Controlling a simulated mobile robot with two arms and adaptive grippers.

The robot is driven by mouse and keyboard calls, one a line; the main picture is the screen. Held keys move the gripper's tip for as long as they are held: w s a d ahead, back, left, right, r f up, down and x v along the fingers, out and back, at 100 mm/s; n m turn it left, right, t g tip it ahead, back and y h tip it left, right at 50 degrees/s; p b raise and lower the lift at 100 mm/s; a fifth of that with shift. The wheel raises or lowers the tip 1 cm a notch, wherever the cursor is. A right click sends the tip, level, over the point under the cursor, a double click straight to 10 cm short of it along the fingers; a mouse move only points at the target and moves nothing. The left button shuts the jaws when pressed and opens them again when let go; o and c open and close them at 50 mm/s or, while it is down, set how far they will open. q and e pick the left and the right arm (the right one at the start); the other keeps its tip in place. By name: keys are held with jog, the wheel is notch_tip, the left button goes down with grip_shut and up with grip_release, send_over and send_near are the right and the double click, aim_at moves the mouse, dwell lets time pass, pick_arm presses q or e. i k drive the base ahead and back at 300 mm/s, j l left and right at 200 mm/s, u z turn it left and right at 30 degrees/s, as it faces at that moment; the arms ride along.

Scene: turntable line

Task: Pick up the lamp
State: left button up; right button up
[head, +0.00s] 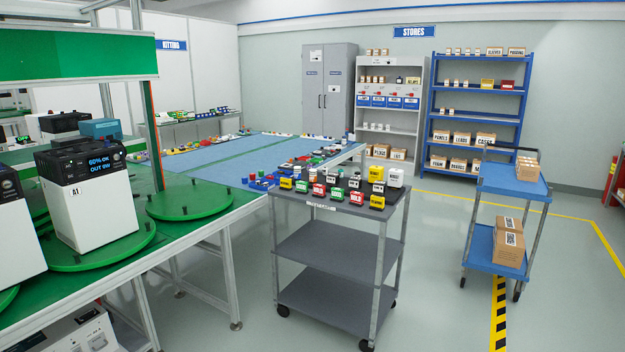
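I cannot pick out a lamp for certain in the head view. Several small coloured parts, such as a yellow one (376,173), a red one (319,189) and a white one (396,178), stand on the top shelf of the grey cart (345,215). More small parts lie along the edges of the blue-topped table (222,172). Neither of my grippers is in view.
A green bench at left carries turntables (190,200) and a white unit (95,205) with a lit display. A blue cart (512,182) with cardboard boxes (509,242) stands at right. Shelves (478,100) and a grey cabinet (328,88) line the back. Floor between the carts is clear.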

aim_at(312, 172)
jog(key=i+l+u, duration=0.15)
jog(key=i, duration=0.35)
jog(key=i+l+u, duration=0.15)
jog(key=i, duration=0.35)
jog(key=i+l+u, duration=0.1)
jog(key=i, duration=0.4)
jog(key=i+l, duration=0.05)
jog(key=l, duration=0.05)
